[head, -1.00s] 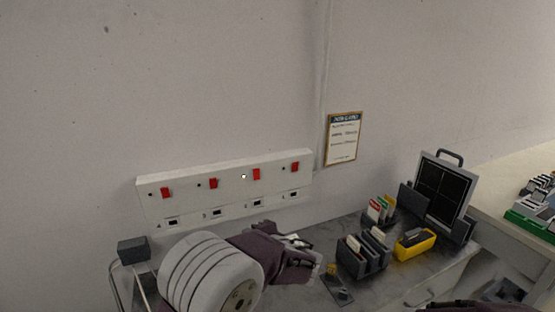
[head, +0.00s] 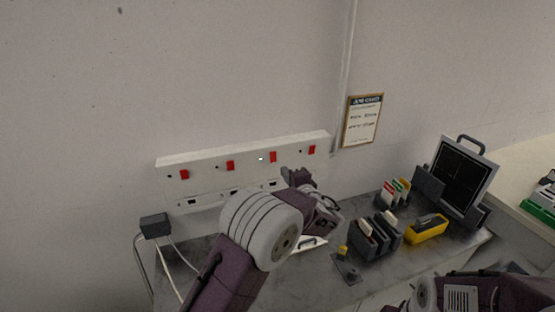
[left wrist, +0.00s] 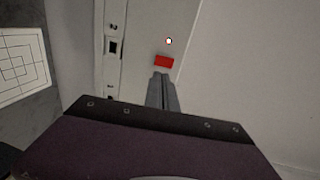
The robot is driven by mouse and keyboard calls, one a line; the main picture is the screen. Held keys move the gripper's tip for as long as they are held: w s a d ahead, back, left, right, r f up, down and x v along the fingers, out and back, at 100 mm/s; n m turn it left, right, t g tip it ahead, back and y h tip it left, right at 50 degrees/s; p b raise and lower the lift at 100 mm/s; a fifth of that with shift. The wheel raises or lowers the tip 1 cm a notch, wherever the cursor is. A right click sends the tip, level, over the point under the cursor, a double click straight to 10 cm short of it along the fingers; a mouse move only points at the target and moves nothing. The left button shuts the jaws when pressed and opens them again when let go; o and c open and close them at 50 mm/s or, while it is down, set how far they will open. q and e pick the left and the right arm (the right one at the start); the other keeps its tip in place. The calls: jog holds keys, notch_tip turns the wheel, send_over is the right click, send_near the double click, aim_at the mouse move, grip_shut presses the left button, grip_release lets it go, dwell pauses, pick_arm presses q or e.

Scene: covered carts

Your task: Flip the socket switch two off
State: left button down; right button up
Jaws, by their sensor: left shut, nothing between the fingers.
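A long white socket panel (head: 210,163) on the wall carries several red switches in a row, with sockets below them. The third switch from the left (head: 273,157) has a lit indicator (head: 261,158) beside it; the other indicators look dark. I cannot read the panel's labels. My left gripper (head: 292,174) is shut and empty, just below and right of that switch. In the left wrist view, the shut fingertips (left wrist: 163,77) are close to a red switch (left wrist: 164,61) with a lit indicator (left wrist: 169,41). I cannot tell whether they touch. My right gripper is not seen.
A grey worktop (head: 300,285) lies below the panel. On it are a dark card rack (head: 374,238), a yellow tray (head: 427,231) and a dark-screened device (head: 463,175). A black adapter (head: 155,225) with cables is at left. A framed notice (head: 362,121) hangs on the wall.

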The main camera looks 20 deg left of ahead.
aim_at(274, 159)
pick_arm(q)
jog(key=p+x, duration=0.3)
jog(key=x, duration=0.5)
jog(key=shift+r+p, duration=0.15)
jog(key=shift+p, duration=0.15)
jog(key=shift+w+a+f, duration=0.2)
jog(key=shift+w, duration=0.05)
